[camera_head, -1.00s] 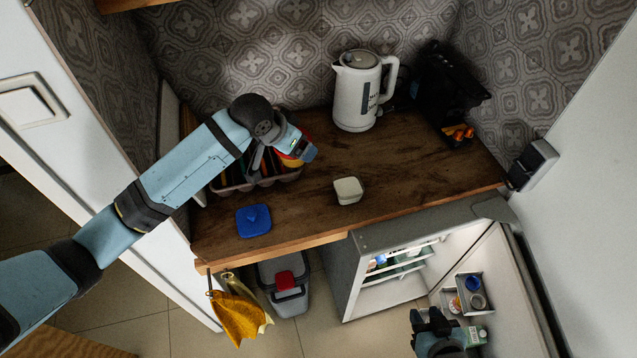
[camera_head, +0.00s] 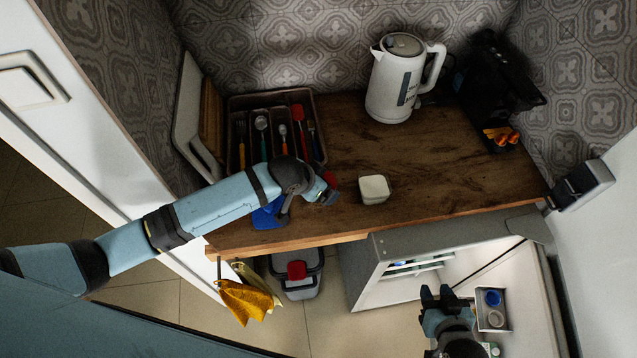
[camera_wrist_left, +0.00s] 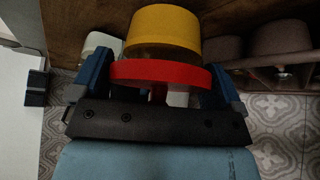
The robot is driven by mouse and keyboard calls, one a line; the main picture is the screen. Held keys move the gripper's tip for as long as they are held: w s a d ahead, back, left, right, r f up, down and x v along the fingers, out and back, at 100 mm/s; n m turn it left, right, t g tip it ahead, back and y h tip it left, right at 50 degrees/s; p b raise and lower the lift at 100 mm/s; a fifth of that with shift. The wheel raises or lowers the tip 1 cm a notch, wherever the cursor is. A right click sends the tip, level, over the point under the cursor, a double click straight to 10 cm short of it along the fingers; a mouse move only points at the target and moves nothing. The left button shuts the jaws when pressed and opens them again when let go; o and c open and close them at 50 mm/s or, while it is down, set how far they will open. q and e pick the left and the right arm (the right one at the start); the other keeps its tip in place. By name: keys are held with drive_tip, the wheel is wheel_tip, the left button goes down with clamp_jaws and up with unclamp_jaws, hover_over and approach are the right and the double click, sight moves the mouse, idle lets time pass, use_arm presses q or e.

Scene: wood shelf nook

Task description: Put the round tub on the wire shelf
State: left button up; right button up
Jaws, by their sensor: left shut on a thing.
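The round tub, yellow with a red rim or lid, is between the fingers of my left gripper (camera_wrist_left: 158,78) in the left wrist view, where its yellow part (camera_wrist_left: 163,24) shows clearly. My left gripper is shut on it. In the head view this gripper (camera_head: 327,190) is over the wooden counter, just left of a white square tub (camera_head: 374,189); only a bit of red (camera_head: 330,178) shows there. Wire shelves (camera_head: 418,266) are inside the open fridge below the counter, partly hidden by its top. My right gripper (camera_head: 438,294) is open and empty by the fridge opening.
A blue tub (camera_head: 266,215) is partly hidden under my left arm. A cutlery tray (camera_head: 318,118), a white kettle (camera_head: 399,82) and a black machine (camera_head: 497,90) stand farther back. The open fridge door (camera_head: 520,280) holds racks. The right-middle counter (camera_head: 440,150) is clear.

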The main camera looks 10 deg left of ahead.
use_arm(q)
drive_tip(key=shift+w+f+b, duration=0.2)
drive_tip(key=shift+f+b, duration=0.2)
drive_tip(key=shift+f, duration=0.7)
drive_tip(key=shift+s+r, duration=0.15)
drive_tip(key=shift+r, duration=0.05)
drive_tip(key=shift+f, duration=0.15)
drive_tip(key=o, duration=0.7)
